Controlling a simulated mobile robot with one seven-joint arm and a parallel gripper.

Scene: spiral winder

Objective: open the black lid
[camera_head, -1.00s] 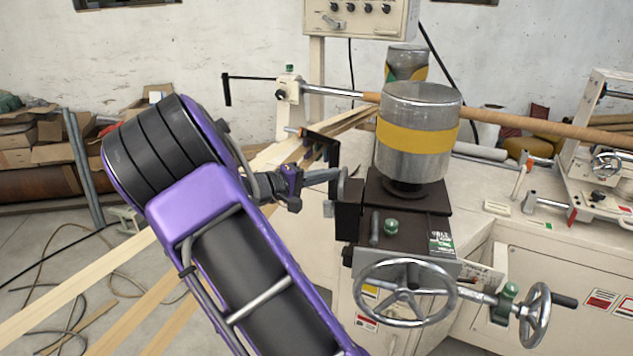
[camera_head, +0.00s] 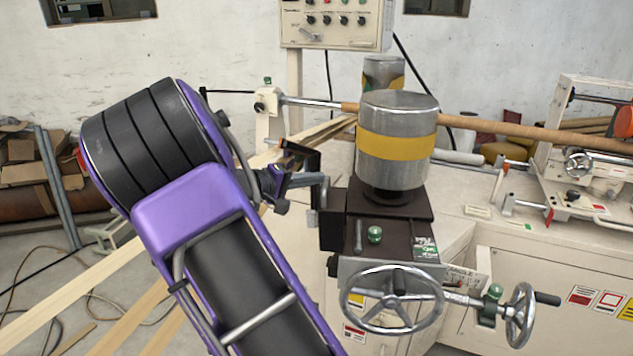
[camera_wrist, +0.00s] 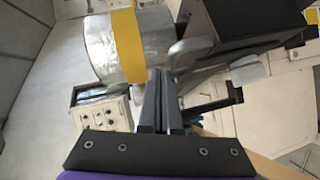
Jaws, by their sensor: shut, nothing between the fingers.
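A black box-like part (camera_head: 333,222) juts from the left of the dark mount under the metal drum. It also shows in the wrist view (camera_wrist: 255,35). A dark angled plate (camera_head: 303,156) stands just behind my gripper; I cannot tell which of these black parts is the lid. A grey curved piece (camera_wrist: 190,52) sits by the box. My gripper (camera_head: 322,179) is left of the box, its fingers pointing right. In the wrist view, my gripper's fingers (camera_wrist: 161,75) are together and empty, their tips close to the grey piece; contact is unclear.
The metal drum (camera_head: 396,105) with a yellow band rises right of my gripper. A spoked handwheel (camera_head: 392,299) is below it, and a smaller wheel (camera_head: 519,315) is to the right. A long brown tube (camera_head: 540,132) runs behind. A control box (camera_head: 335,24) is above.

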